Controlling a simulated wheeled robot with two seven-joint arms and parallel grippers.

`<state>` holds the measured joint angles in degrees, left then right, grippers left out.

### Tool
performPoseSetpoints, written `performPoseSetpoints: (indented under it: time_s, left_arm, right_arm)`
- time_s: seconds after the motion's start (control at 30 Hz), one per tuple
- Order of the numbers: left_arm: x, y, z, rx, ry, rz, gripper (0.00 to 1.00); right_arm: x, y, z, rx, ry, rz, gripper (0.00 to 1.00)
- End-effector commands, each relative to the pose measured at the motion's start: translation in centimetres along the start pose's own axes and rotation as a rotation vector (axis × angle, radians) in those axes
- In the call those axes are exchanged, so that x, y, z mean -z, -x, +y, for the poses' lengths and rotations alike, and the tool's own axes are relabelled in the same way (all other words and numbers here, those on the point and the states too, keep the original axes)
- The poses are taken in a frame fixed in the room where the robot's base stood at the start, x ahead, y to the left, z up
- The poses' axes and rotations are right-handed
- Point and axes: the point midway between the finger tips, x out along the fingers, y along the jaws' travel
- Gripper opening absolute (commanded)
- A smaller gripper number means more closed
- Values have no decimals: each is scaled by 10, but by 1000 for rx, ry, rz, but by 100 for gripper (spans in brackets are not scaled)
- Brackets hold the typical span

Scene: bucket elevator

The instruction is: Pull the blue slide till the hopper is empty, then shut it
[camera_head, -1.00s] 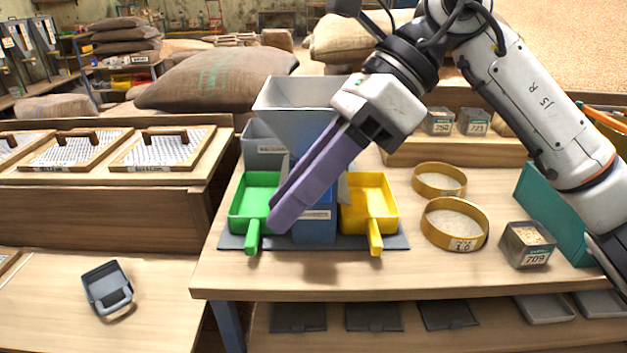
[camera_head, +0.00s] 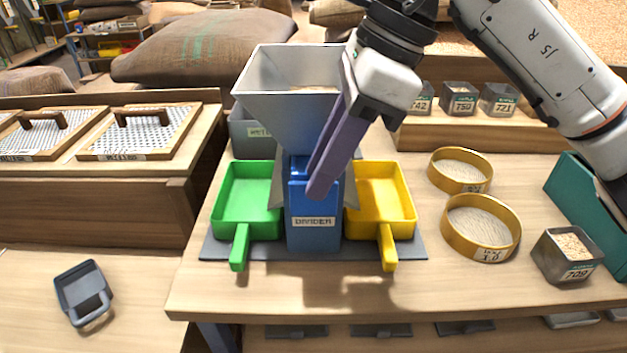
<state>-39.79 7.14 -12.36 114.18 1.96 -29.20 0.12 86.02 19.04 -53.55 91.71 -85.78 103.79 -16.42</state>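The grey hopper (camera_head: 282,95) stands over the blue divider box (camera_head: 312,228), with a little grain-coloured material showing inside its far side. A green scoop tray (camera_head: 247,198) sits left of the box and a yellow one (camera_head: 381,197) right of it; both look empty. My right gripper (camera_head: 322,188) has long purple fingers pointing down in front of the hopper, tips over the top front of the blue box. The fingers overlap, so its opening and any contact are unclear. The blue slide cannot be told apart behind them. My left gripper is out of view.
A dark mat (camera_head: 220,248) lies under the divider. Two round yellow sieves (camera_head: 481,228) and a grain box labelled 709 (camera_head: 567,255) stand to the right. A grey scoop (camera_head: 83,291) lies on the lower left bench. The table front is clear.

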Motion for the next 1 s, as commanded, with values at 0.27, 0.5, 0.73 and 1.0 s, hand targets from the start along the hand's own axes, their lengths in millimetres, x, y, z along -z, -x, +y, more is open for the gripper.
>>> performPoseSetpoints:
  time_s: [0.27, 0.5, 0.73, 1.0]
  left_arm:
    - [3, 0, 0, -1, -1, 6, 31]
    - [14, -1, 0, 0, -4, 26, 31]
    - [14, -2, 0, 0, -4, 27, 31]
    - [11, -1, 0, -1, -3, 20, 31]
  right_arm:
    - [0, -29, 0, 0, 0, -1, 24]
    - [0, -31, 0, 0, 0, -1, 24]
    - [0, -31, 0, 1, 0, -1, 0]
    - [0, -31, 0, 1, 0, -1, 0]
